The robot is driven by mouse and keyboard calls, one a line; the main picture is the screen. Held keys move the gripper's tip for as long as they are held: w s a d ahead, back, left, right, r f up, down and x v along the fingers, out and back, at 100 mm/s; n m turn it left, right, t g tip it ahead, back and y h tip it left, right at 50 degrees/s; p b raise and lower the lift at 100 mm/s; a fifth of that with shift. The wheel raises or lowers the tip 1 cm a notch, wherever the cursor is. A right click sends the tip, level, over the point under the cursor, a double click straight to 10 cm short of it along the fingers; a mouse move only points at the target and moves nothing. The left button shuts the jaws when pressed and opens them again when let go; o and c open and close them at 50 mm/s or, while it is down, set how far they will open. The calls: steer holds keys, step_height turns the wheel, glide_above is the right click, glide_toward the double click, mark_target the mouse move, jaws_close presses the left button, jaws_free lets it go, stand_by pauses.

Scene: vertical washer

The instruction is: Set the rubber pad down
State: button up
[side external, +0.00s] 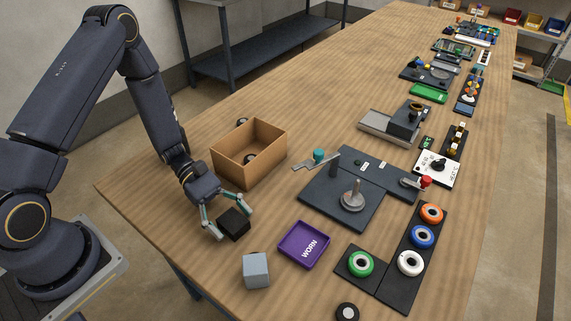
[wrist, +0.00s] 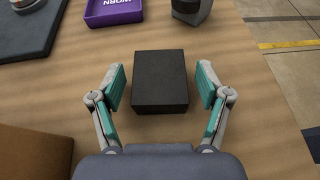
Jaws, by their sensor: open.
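A black square block (side external: 234,224), which looks like the rubber pad, rests on the wooden table near its left edge. It also shows in the wrist view (wrist: 160,80), between the fingers. My gripper (side external: 226,220) is open and low over the table, with one finger on each side of the block. In the wrist view, the teal finger pads of my gripper (wrist: 160,92) stand apart from the block, with bare wood showing on both sides. The block lies flat, and its underside is hidden.
An open cardboard-brown box (side external: 262,172) with dark items stands behind my gripper. A purple tray marked WORN (side external: 292,255) and a grey cube (side external: 256,272) are close by. A dark plate with a post (side external: 352,197) and a holder with coloured rings (side external: 405,295) lie to the right.

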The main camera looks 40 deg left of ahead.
mark_target(227, 215)
steer(key=v, duration=0.5)
steer(key=s+r+m+y, duration=0.2)
steer(key=r+m+y, duration=0.1)
steer(key=r, duration=0.4)
steer(key=s+a+r+m+y, duration=0.1)
steer(key=s+r+m+y, duration=0.1)
steer(key=r+m, duration=0.3)
step_height(227, 215, up, 4)
steer(key=shift+s+f+g+y, duration=0.2)
steer(key=shift+s+g+y, duration=0.1)
steer(key=shift+y, duration=0.6)
steer(key=s+a+r+m+t+y, duration=0.1)
steer(key=r+m+t+y, duration=0.1)
steer(key=r, duration=0.1)
steer(key=s+a+r+m+t+y, duration=0.1)
steer(key=a+r+m+t+y, duration=0.1)
steer(key=r+m, duration=0.1)
steer(key=s+a+r+m+t+y, duration=0.1)
steer(key=r+m+t+y, duration=0.1)
steer(key=r+m+t, duration=0.1)
steer(key=shift+s+a+r, duration=0.35)
steer(key=shift+s+r, duration=0.05)
steer(key=shift+r, duration=0.25)
steer(key=shift+o, duration=0.5)
steer(key=shift+s+a+r+m+t+y, duration=0.1)
steer(key=shift+a+r+m+t+y, duration=0.05)
steer(key=shift+r+m+t+y, duration=0.2)
steer(key=shift+f, duration=0.1)
